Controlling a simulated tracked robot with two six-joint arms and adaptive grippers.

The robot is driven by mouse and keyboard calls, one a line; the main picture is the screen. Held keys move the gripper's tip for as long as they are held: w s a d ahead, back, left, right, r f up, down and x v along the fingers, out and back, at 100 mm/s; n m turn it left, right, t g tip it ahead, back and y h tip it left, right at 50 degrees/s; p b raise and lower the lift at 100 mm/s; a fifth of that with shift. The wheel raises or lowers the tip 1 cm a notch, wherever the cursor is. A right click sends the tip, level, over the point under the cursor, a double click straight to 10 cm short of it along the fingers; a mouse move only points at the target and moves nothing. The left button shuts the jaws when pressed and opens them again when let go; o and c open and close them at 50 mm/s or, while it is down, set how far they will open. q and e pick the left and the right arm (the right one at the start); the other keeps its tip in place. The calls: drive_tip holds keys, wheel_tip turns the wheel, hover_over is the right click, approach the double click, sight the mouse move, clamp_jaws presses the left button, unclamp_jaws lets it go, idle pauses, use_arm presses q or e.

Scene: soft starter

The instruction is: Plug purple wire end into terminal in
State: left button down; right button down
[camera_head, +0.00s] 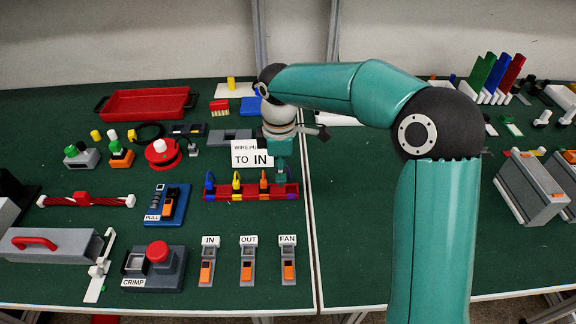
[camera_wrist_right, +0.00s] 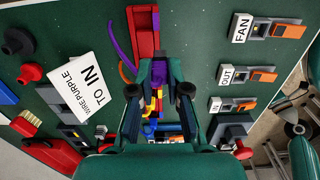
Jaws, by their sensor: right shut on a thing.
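My right gripper (camera_head: 282,174) is low over the right end of the red wire rack (camera_head: 222,193). Its fingers (camera_wrist_right: 158,66) are closed together in the wrist view. The purple wire (camera_wrist_right: 124,58) arcs beside them, and its gripped end is mostly hidden between the fingers. Blue, yellow and orange wire ends stand in the rack to the left. The IN terminal (camera_head: 207,268) stands at the front, left of OUT and FAN, with an orange lever; it also shows in the wrist view (camera_wrist_right: 235,104). My left gripper is not in view.
The OUT (camera_head: 247,268) and FAN (camera_head: 288,267) terminals stand beside IN. A crimp station (camera_head: 153,268) with a red button lies to their left. A card (camera_head: 251,155) reads "TO IN". Green mat is bare between rack and terminals. A table seam runs right of FAN.

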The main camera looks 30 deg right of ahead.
drive_tip(key=s+a, duration=0.2)
drive_tip(key=a, duration=0.9)
drive_tip(key=s+a, duration=0.2)
drive_tip(key=a, duration=0.8)
drive_tip(key=shift+a, duration=0.35)
drive_tip(key=shift+f, duration=0.15)
idle(0.3)
drive_tip(key=shift+f+b, duration=0.9)
drive_tip(key=shift+f, duration=0.65)
drive_tip(key=shift+p, duration=0.3)
idle(0.7)
drive_tip(key=shift+f+b, duration=1)
drive_tip(key=shift+f, duration=0.3)
drive_tip(key=c, duration=1.1)
unclamp_jaws()
drive_tip(key=shift+o, duration=0.2)
